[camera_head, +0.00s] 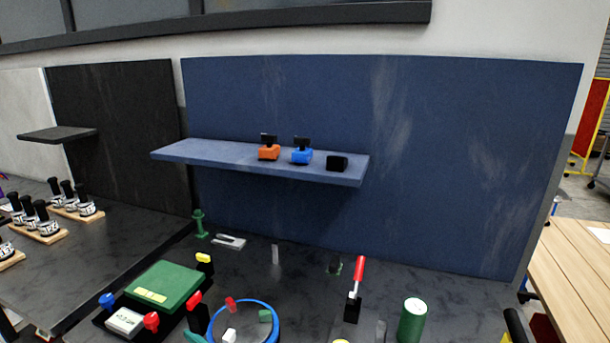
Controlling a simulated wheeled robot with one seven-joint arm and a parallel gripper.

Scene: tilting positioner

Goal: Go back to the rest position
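My gripper is not in view, and no part of my arm can be made out with certainty. The task names no object. On the dark workbench (290,262), a round fixture with a blue ring (276,330) stands at the bottom middle, cut off by the lower edge. Small red, green and white pieces lie inside the ring. A green box (165,284) with a yellow label stands to its left.
A blue shelf (215,156) holds an orange, a blue and a black item. A red-handled upright tool (357,285) and green cylinder (412,320) stand at right. Stamp-like tools (45,222) stand on the left bench. A wooden table (575,270) is at far right.

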